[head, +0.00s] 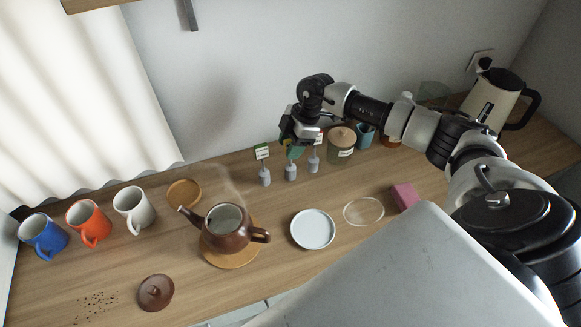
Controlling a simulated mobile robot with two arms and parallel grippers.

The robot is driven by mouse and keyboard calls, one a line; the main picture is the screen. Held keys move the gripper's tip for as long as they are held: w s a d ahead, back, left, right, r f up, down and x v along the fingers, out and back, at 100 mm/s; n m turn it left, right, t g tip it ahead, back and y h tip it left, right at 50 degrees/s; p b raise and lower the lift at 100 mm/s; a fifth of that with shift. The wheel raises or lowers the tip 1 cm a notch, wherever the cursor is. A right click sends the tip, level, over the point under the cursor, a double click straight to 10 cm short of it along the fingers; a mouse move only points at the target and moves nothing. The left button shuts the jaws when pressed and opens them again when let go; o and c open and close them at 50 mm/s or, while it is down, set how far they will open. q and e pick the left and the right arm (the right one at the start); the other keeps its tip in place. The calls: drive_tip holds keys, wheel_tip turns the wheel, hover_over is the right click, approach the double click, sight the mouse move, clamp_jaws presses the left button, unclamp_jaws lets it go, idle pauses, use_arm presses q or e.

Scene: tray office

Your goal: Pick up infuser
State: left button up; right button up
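Three small grey cylinders with upright stems and tags stand in a row near the wall. They look like the infusers: a left one (265,177), a middle one (291,172) and a right one (314,164). My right gripper (294,142) is above the middle infuser, at its green tag, and partly covers the tags of the middle and right ones. Its fingers are dark and small here, so I cannot tell whether they are open or shut on the tag. The middle infuser stands upright. My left gripper is out of view.
A brown teapot (228,239), open and steaming, sits on a wooden coaster (215,259). Its lid (155,292) lies front left. Blue, orange and white mugs stand left. A white saucer (313,229), glass disc (364,211) and pink block (405,196) lie right; a jar (341,150) stands behind.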

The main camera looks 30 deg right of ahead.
clamp_jaws()
drive_tip(key=shift+r, duration=0.1)
